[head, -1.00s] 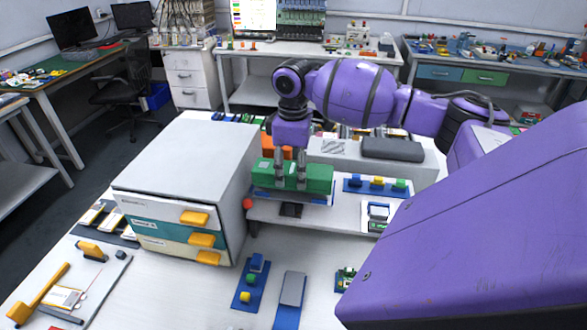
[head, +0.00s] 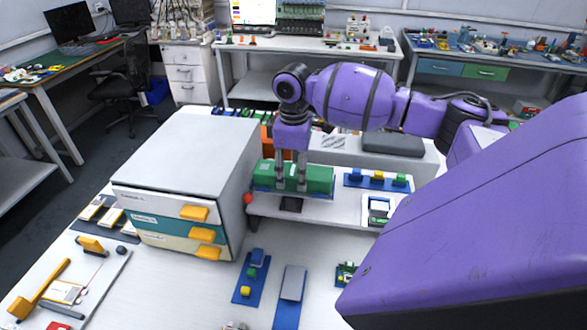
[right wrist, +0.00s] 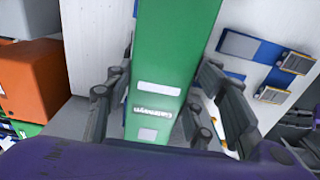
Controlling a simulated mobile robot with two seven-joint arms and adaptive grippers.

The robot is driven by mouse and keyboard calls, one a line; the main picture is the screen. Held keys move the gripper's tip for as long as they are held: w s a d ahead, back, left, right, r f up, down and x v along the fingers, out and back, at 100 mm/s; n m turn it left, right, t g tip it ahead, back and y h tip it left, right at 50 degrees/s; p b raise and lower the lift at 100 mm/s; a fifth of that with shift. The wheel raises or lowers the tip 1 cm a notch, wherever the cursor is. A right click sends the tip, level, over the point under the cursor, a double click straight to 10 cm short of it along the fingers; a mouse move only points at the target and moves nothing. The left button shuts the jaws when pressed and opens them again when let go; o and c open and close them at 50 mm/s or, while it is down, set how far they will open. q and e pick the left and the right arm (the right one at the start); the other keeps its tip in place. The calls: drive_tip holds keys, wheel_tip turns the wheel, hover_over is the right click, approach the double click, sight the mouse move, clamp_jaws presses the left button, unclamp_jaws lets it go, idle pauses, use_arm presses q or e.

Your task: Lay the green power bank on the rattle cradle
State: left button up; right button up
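The green power bank (head: 318,181) is a long green block above the low white shelf at the centre of the head view. In the right wrist view its green top (right wrist: 172,45) with white labels runs away between the fingers. My right gripper (head: 291,186) points down with a finger on each long side, apparently shut on the block. Blue edging (head: 325,197) shows under the block, with a dark piece (head: 291,204) below. I cannot tell whether these are the rattle cradle, or whether the block rests on it. My left gripper is not recognisable in view.
A drawer cabinet (head: 190,150) with yellow handles stands close left of the block. An orange box (right wrist: 35,80) is behind it. A blue board with small parts (head: 376,180) lies to the right. Blue strips (head: 250,280) lie on the table in front, with bare table between.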

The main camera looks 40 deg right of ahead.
sight(293, 170)
drive_tip(key=o, duration=0.5)
drive_tip(key=shift+r, duration=0.1)
wheel_tip(293, 170, up, 12)
drive_tip(key=shift+f, duration=0.1)
idle(0.4)
